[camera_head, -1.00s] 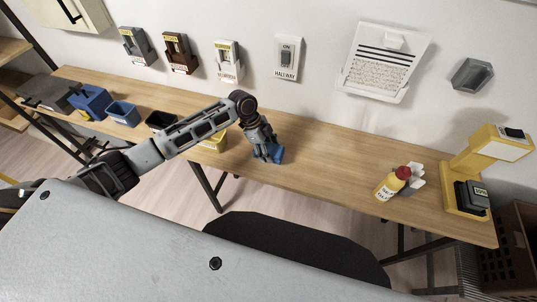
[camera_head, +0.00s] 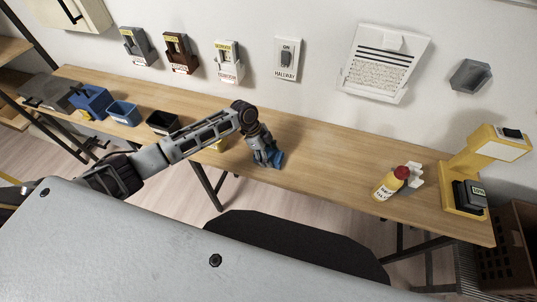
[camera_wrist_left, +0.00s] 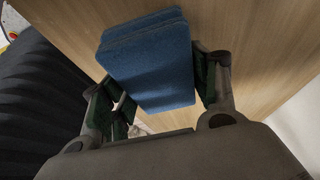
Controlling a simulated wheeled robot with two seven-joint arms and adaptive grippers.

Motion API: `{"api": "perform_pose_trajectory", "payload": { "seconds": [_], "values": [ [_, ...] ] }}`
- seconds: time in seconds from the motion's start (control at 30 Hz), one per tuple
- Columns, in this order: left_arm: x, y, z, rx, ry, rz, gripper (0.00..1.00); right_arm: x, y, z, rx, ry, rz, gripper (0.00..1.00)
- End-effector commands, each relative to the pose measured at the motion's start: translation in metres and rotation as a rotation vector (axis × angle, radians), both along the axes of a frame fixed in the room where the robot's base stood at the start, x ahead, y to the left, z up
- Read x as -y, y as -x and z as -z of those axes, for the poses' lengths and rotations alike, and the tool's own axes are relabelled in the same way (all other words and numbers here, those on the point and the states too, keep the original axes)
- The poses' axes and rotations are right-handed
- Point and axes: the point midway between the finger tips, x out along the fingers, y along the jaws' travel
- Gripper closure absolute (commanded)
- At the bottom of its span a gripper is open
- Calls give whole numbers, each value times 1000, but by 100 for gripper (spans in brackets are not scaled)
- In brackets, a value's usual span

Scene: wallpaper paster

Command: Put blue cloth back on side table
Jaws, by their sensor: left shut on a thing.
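The blue cloth (camera_head: 278,159) is a small folded block at the tip of my left gripper (camera_head: 268,158), over the front part of the long wooden table (camera_head: 330,150). In the left wrist view the cloth (camera_wrist_left: 150,62) sits between the two fingers of my left gripper (camera_wrist_left: 160,95), which is shut on it. The wood surface lies behind it. I cannot tell whether the cloth touches the table. My right gripper is not in view.
Blue bins (camera_head: 123,113) and a black bin (camera_head: 162,122) stand on the left. The table's middle is clear. A black chair back (camera_head: 290,245) is in front.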

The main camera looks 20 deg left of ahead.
Motion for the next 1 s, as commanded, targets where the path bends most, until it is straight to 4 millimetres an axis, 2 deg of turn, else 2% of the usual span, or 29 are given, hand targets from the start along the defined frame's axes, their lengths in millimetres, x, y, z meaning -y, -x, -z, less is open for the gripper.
{"api": "perform_pose_trajectory", "payload": {
  "seconds": [0.2,0.23,0.4,1.0],
  "values": [
    [0,0,4,0,0,0,65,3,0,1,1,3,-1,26],
    [0,0,5,0,0,0,39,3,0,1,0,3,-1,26],
    [0,0,4,0,0,0,18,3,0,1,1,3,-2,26],
    [0,0,1,0,0,1,18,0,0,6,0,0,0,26]
  ]
}}
